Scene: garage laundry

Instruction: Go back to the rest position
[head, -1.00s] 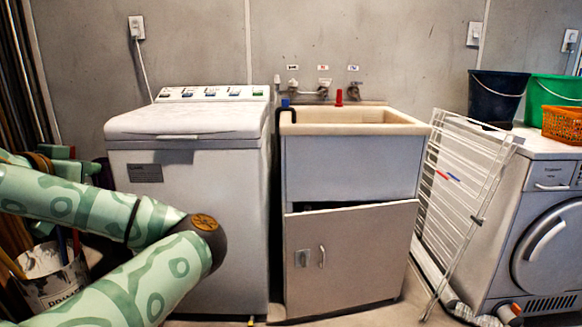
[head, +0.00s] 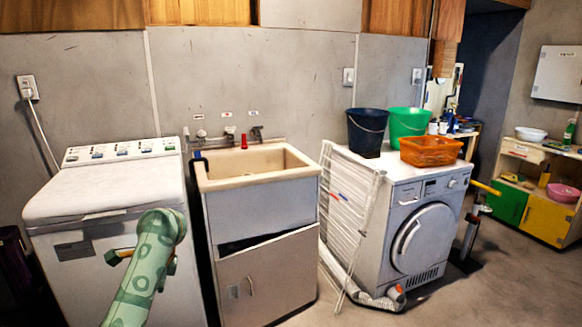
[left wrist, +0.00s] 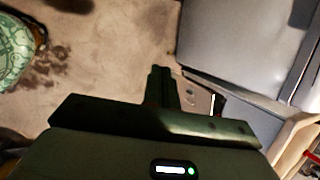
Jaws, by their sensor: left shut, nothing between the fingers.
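My left gripper (left wrist: 162,85) shows in the left wrist view, with its two dark fingers together and nothing between them. It points over the stained concrete floor (left wrist: 120,55), beside a grey panelled surface at the right. In the head view, my green patterned left arm (head: 147,270) stands at the lower left, in front of the top-loading washing machine (head: 105,195). I cannot make out the left gripper's fingers in that view. My right gripper is in neither view.
A sink cabinet (head: 262,262) stands right of the washing machine. A white drying rack (head: 348,215) leans by the front-loading machine (head: 420,240), which carries a dark bucket (head: 367,132), a green bucket (head: 408,122) and an orange basket (head: 431,151). Floor at the lower right is clear.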

